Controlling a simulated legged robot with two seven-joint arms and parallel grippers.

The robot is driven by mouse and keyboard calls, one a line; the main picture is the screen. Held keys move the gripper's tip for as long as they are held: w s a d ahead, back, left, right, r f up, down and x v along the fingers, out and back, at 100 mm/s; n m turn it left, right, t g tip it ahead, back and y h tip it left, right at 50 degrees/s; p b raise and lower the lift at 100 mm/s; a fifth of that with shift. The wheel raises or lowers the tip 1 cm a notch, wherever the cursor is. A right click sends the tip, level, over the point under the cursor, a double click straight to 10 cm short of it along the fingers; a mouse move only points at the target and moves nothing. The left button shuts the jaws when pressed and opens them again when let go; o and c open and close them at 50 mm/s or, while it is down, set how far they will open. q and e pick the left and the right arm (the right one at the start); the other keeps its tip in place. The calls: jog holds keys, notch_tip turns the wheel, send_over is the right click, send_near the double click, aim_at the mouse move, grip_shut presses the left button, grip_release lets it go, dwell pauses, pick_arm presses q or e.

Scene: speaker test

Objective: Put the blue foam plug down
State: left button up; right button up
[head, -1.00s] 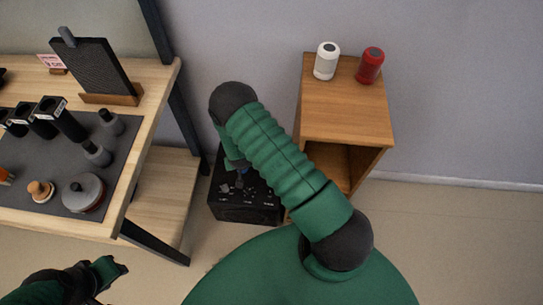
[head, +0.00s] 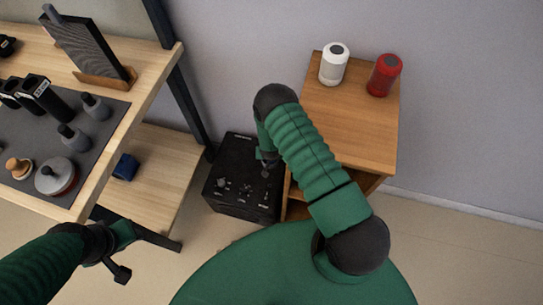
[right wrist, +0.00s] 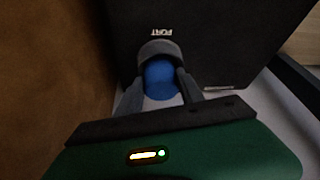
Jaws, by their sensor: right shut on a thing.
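The blue foam plug (right wrist: 160,82) shows in the right wrist view between the fingers of my right gripper (right wrist: 160,66), which is shut on it. A grey rounded rim lies around its far end, against the black speaker box (right wrist: 215,30) marked "PORT". I cannot tell how deep the plug sits there. In the head view my right gripper (head: 267,167) is mostly hidden by its own arm, at the black box (head: 240,202) on the floor; the plug is hidden there. My left gripper (head: 122,252) hangs empty-looking beside the table's front edge; its jaw opening is unclear.
A wooden cabinet (head: 350,125) stands right of the box, bearing a white speaker (head: 334,66) and a red speaker (head: 384,76). The workbench (head: 150,85) at left carries a grey mat with several tools. A dark blue block (head: 125,167) lies on its lower shelf (head: 165,180).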

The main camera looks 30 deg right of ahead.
jog(key=shift+d, duration=0.25)
jog(key=shift+c, duration=0.8)
jog(key=o, duration=1)
jog(key=shift+a+r, duration=0.1)
jog(key=shift+a, duration=0.1)
jog(key=o, duration=0.4)
jog(key=shift+a+r, duration=0.3)
jog(key=shift+a, duration=0.25)
jog(key=shift+o, duration=0.2)
jog(key=shift+d+f, duration=0.15)
jog(key=shift+d, duration=0.25)
pick_arm(q)
jog(key=r+p, duration=0.2)
jog(key=a+r+p, duration=0.1)
jog(key=p, duration=0.1)
jog(key=shift+r, duration=0.35)
pick_arm(e)
jog(key=v, duration=1.2)
pick_arm(q)
jog(key=shift+a, duration=0.2)
pick_arm(e)
jog(key=shift+w+a, duration=0.1)
jog(key=shift+a, duration=0.25)
